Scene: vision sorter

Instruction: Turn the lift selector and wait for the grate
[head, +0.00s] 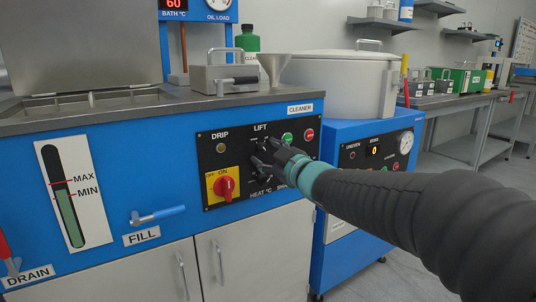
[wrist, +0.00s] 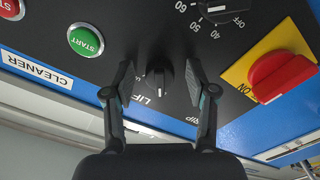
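The lift selector (wrist: 159,80) is a small black knob with a white mark, above the LIFT label in the wrist view, where the panel appears upside down. My gripper (wrist: 160,65) is open, with one finger on each side of the knob and visible gaps between. In the head view my gripper (head: 266,157) is at the black control panel (head: 213,165) under the LIFT label and mostly hides the selector. Whether the fingertips touch the panel I cannot tell. I cannot make out the grate; the cleaner's tank opening (head: 85,106) is at the left below a raised lid.
Near my gripper are a green START button (wrist: 86,40), a red button (wrist: 10,8), a heat dial (wrist: 213,10) and a red ON/OFF switch (wrist: 282,75). A blue FILL lever (head: 158,215) sticks out lower left. A second blue machine (head: 345,135) stands right.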

